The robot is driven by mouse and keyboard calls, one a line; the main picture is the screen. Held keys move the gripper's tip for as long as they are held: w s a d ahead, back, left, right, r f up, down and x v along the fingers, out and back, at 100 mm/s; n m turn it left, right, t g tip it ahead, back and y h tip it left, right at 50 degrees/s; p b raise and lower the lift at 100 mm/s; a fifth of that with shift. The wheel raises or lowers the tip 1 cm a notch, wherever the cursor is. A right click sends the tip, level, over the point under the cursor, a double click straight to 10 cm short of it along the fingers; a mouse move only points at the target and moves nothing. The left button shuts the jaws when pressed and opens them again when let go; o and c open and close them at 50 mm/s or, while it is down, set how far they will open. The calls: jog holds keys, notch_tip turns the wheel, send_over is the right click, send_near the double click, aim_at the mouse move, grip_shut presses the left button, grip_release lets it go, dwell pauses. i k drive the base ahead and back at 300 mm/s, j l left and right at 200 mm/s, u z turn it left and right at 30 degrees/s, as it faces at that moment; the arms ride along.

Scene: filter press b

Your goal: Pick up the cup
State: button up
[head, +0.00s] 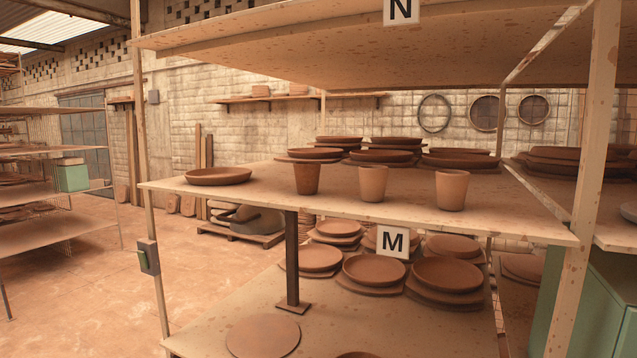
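Three clay cups stand upright in a row near the front edge of the middle shelf (340,205) in the head view. The left cup (307,179) is dark brown. The middle cup (373,184) is lighter tan. The right cup (451,190) is also light tan and stands closest to the right end. The cups stand apart from one another. I cannot tell from this view which one is the task's cup. My gripper is not in view.
A shallow dish (218,176) lies left of the cups, and stacked plates (381,155) stand behind them. An upper board (330,55) hangs over the shelf. A wooden post (588,180) rises at the right. A dark metal post (292,262) stands below the shelf. Open floor (95,290) lies left.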

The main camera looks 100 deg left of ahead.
aim_at(307, 173)
jog(key=u, duration=3.05)
